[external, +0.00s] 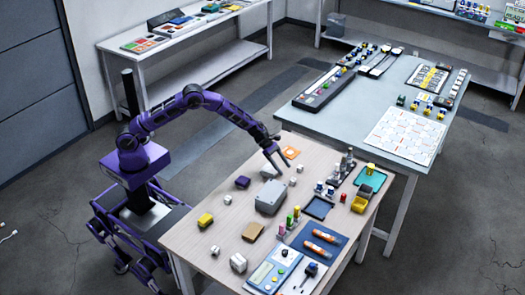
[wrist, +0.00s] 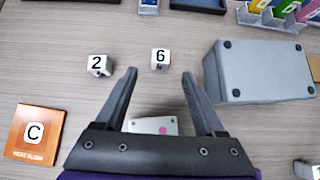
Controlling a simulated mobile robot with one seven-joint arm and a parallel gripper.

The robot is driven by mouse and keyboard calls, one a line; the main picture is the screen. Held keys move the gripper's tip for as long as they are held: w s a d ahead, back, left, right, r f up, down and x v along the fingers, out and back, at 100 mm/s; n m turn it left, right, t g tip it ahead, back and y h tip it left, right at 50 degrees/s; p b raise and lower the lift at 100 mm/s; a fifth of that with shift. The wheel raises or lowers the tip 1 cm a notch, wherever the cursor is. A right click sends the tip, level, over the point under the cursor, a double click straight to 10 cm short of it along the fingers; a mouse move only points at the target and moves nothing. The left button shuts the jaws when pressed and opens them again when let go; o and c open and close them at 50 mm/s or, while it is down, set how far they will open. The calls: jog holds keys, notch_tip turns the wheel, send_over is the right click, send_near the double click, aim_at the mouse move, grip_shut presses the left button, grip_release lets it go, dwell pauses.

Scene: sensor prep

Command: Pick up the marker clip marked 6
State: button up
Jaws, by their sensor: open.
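The marker clip marked 6 (wrist: 160,58) is a small white block with a black 6 on its face. In the wrist view it lies ahead of my gripper (wrist: 160,74), roughly centred between the fingertips and a little beyond them. Nothing is held between the fingers, which are spread apart. A similar white clip marked 2 (wrist: 98,66) lies to its left, outside the left finger. In the external view my gripper (external: 279,165) is over the wooden table, and the 6 clip appears to be the small white block (external: 292,182) close by; its number is unreadable there.
A grey box (wrist: 262,75) stands right of the 6 clip. A pale box with a pink dot (wrist: 152,125) lies below my gripper. A dark tray (external: 319,207) is farther right on the table. Bare wood surrounds the clips.

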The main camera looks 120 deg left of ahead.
aim_at(293, 182)
jog(key=x, duration=0.7)
jog(key=shift+w+f, duration=0.15)
jog(key=shift+f, duration=0.05)
grip_shut()
